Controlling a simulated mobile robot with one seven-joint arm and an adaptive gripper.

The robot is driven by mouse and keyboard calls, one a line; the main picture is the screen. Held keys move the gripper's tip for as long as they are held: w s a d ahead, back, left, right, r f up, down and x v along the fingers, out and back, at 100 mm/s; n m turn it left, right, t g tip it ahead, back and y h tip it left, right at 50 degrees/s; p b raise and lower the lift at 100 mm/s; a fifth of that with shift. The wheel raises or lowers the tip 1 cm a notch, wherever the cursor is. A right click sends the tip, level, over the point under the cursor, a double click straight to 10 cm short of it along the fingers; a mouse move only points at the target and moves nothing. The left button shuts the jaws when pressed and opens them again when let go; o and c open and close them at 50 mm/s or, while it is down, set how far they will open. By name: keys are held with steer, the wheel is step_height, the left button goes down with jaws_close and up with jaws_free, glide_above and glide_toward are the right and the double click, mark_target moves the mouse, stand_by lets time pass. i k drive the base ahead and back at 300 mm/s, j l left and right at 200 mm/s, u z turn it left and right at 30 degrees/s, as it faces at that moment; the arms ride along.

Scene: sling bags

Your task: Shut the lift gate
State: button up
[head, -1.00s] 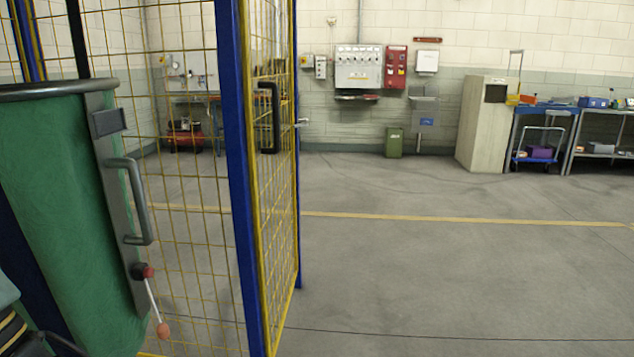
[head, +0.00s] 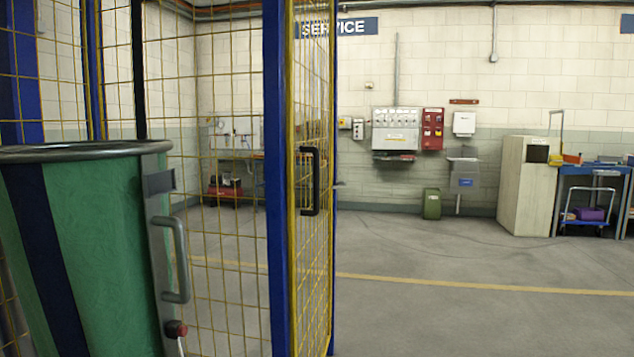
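The lift gate (head: 321,240) is a yellow mesh panel with a black pull handle (head: 309,181). It stands open, swung away from me and seen nearly edge-on, beside a blue post (head: 275,180). At the left is a large green bag (head: 100,240) with a dark rim, a dark blue stripe and a grey strip carrying a grey handle (head: 178,260). My gripper is not in view.
Yellow mesh fencing (head: 225,230) with blue posts encloses the left side. Open grey floor (head: 440,310) lies right of the gate. A green bin (head: 431,204), a beige cabinet (head: 525,185) and a blue bench (head: 590,175) stand along the far wall.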

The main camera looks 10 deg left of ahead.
mark_target(288, 4)
steer(key=i+l, duration=0.2)
steer(key=i, duration=0.2)
steer(key=i+l, duration=0.25)
steer(key=i, duration=0.15)
steer(key=i+l+z, duration=0.1)
steer(key=i, duration=0.3)
steer(key=i+j, duration=0.1)
steer(key=j, duration=0.3)
